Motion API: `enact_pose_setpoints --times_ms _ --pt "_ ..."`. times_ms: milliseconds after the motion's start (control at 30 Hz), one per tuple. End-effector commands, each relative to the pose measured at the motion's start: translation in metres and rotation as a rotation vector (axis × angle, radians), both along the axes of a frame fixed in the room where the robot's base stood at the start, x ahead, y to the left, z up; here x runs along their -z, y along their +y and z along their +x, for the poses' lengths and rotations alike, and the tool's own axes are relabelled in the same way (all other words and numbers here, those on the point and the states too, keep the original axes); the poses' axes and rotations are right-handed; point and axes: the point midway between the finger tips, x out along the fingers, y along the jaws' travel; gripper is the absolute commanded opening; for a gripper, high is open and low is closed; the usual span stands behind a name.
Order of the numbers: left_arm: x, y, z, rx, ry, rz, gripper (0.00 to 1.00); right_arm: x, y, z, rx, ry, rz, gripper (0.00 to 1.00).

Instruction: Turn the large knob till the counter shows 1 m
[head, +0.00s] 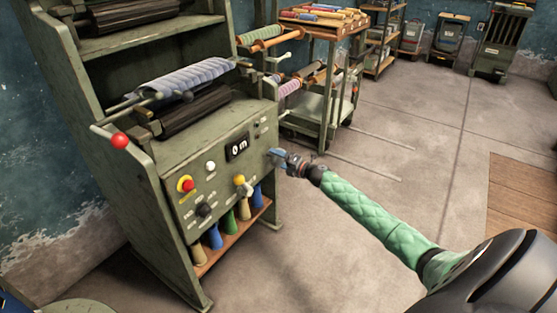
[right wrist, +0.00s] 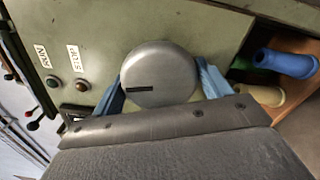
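The counter (head: 237,148) on the front panel of the green machine shows "0 m". The large knob (right wrist: 158,73) is a round grey disc with a dark marker line near its lower left edge in the right wrist view. My right gripper (head: 283,158) is at the right end of the panel. In the right wrist view its blue fingers (right wrist: 160,84) flank the knob on both sides, and I see no gap between them and the rim. In the head view the knob is not clearly visible behind the gripper. My left gripper is not in view.
The panel carries a red button (head: 185,184), a white button (head: 210,166), a yellow-topped control (head: 240,181) and a black knob (head: 204,209). Coloured tubes stand on a low shelf below.

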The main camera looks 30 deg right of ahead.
Motion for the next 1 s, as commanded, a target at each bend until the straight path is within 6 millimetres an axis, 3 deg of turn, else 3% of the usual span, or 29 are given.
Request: enact_pose_setpoints --times_ms 100,467,1000 --pt "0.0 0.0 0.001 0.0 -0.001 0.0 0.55 0.0 -0.001 0.0 0.0 0.0 -0.001 0.96" --pt "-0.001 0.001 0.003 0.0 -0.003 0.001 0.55 0.0 -0.001 -0.004 -0.001 0.0 0.0 0.96" --pt "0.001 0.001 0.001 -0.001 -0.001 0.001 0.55 0.001 -0.026 -0.061 -0.001 0.001 0.0 0.96"
